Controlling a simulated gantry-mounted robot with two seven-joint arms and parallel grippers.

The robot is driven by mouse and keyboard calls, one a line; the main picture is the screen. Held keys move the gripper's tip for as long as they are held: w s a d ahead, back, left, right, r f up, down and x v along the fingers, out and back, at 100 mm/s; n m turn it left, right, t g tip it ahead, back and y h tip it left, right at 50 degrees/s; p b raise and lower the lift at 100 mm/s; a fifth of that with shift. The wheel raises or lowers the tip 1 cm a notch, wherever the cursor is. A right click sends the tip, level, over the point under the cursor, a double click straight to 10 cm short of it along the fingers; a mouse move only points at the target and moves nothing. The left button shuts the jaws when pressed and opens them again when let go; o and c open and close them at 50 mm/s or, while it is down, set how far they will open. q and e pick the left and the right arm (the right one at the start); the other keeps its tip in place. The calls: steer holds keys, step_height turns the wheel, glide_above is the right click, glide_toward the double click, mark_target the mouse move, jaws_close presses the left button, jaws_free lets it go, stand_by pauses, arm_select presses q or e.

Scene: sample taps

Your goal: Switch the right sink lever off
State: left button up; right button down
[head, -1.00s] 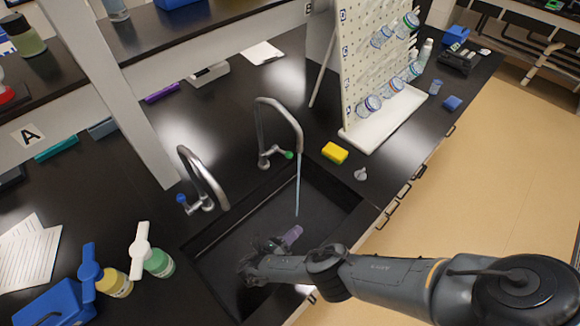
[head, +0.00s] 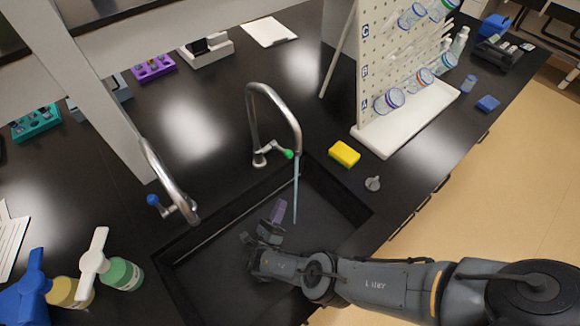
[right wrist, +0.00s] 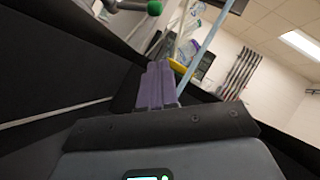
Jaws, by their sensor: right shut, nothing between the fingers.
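The right tap (head: 252,115) is a tall curved metal spout behind the black sink (head: 335,205). Its lever with a green tip (head: 288,154) sticks out to the right of the tap's base. A thin blue stream of water (head: 296,190) runs from the spout into the sink. My right gripper (head: 279,209) is low over the sink, in front of the lever and apart from it, just left of the stream. Its purple fingers (right wrist: 157,86) are shut and empty. The green tip (right wrist: 154,8) also shows at the top of the right wrist view. My left gripper is out of view.
A left tap with a blue-tipped lever (head: 152,200) stands to the left. A yellow sponge (head: 344,153) and a small grey item (head: 373,183) lie right of the sink. A white pegboard rack (head: 405,125) stands behind them. Two bottles (head: 122,274) stand at the front left.

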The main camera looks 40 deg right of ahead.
mark_target(281, 149)
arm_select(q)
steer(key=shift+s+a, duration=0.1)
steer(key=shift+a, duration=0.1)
arm_select(e)
steer(key=shift+s+a, duration=0.1)
steer(key=shift+a, duration=0.1)
arm_select(q)
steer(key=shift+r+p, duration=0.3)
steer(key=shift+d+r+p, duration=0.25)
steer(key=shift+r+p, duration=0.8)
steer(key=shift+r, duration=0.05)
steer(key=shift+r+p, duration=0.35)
steer(key=shift+p, duration=0.05)
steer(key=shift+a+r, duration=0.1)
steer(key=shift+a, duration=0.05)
arm_select(e)
steer(key=w+a+r+x, duration=0.1)
steer(key=x, duration=1.2)
steer(key=shift+w+a+r, duration=0.15)
steer(key=shift+a+r, duration=0.1)
steer(key=shift+r, duration=0.05)
